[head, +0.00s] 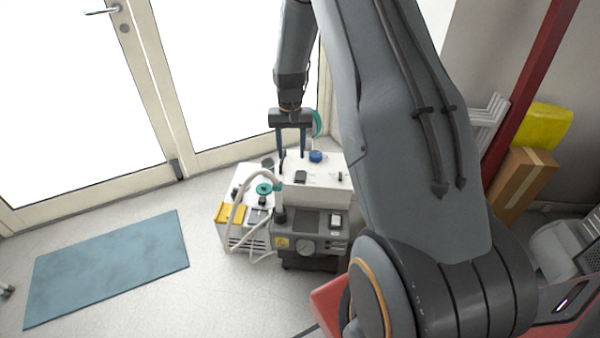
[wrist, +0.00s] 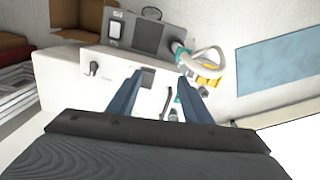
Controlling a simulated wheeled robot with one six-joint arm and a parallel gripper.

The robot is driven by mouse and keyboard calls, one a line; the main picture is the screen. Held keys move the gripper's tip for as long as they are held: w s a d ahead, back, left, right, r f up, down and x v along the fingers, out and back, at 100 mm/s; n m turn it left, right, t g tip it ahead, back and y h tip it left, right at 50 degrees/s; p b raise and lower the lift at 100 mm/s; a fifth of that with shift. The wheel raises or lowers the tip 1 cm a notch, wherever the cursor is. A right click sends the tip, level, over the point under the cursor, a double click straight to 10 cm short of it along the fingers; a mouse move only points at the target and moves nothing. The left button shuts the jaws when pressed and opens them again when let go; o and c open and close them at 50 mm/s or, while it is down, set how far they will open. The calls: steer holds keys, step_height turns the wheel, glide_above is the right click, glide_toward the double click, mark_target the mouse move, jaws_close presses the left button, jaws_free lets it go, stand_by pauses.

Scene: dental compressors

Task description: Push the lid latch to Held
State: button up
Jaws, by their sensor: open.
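The white compressor unit (head: 322,188) stands on the floor by the glass doors. It also shows in the wrist view (wrist: 68,85). My gripper (head: 291,154) is over its top, fingers pointing down and apart, with nothing between them. In the wrist view my gripper (wrist: 160,78) has its fingertips on either side of a dark square part (wrist: 148,77). A small dark lever (wrist: 93,68) stands on the white top to the left, and a curved black handle (wrist: 168,100) lies between the fingers. I cannot tell which is the lid latch, nor read any Held marking.
A blue mat (head: 110,265) lies left, with bare floor between.

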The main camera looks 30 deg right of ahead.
steer(key=m, duration=0.1)
glide_toward(300, 177)
step_height(300, 177, down, 7)
steer(key=shift+s+f+p, duration=0.1)
steer(key=shift+p, duration=0.5)
